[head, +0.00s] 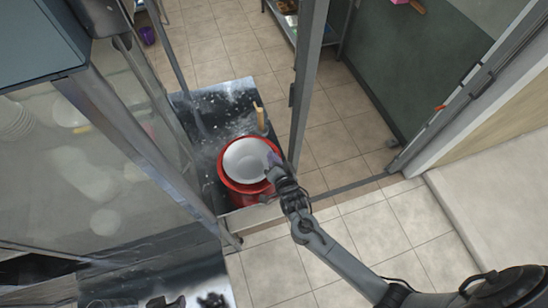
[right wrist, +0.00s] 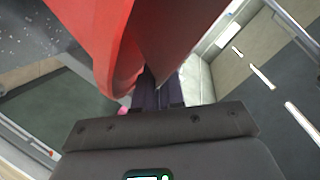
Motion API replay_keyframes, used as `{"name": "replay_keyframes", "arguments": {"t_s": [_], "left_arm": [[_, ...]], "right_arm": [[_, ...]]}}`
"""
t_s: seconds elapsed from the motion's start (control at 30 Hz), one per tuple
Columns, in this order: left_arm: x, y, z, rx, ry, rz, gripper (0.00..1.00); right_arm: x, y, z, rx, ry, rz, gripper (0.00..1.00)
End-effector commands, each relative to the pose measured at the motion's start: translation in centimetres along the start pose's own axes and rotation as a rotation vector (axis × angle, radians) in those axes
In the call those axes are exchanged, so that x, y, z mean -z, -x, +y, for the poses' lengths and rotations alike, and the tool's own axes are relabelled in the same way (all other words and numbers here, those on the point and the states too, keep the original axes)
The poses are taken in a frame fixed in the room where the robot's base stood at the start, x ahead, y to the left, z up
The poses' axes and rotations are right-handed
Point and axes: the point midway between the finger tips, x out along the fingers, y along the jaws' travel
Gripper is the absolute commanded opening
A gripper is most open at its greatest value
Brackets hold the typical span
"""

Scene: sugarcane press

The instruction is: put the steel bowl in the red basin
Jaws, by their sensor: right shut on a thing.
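The steel bowl (head: 247,158) is a pale, round, shallow bowl. In the head view it lies over the mouth of the red basin (head: 232,197), inside its rim as seen from above. Whether it rests on the basin's bottom cannot be told. My right gripper (head: 274,164) is at the bowl's right edge, shut on its rim. In the right wrist view a red wall of the basin (right wrist: 95,40) fills the upper left, close to my right fingers (right wrist: 158,92); the grasped rim is hard to make out there. My left gripper is not in view.
The basin stands on a dark, speckled surface (head: 208,104) with an upright wooden-coloured piece (head: 260,117) behind it. A metal post (head: 305,80) rises just right of the basin. A glass-sided cabinet (head: 75,160) stands at left. Tiled floor (head: 350,130) lies open at right.

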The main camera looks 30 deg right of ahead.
Motion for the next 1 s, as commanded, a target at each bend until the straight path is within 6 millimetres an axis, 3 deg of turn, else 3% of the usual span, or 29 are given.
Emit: {"name": "replay_keyframes", "arguments": {"t_s": [0.13,0.2,0.33,0.63,0.83,1.0], "left_arm": [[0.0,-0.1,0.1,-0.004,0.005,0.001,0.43],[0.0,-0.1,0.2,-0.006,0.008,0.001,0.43],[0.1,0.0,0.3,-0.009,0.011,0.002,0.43],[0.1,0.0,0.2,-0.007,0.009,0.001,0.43],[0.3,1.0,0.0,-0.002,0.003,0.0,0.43],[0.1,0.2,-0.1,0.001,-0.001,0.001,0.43]], "right_arm": [[0.0,0.0,0.0,0.001,-0.001,0.001,0.0],[-0.1,0.0,0.1,0.0,0.0,0.0,0.17],[-0.1,0.0,0.1,0.0,0.0,0.001,0.34],[-0.1,0.0,0.1,-0.003,0.001,-0.001,0.34],[1.0,0.6,-0.9,-0.001,0.001,0.001,0.34],[0.6,3.4,-0.6,-0.002,-0.002,-0.001,0.34]]}}
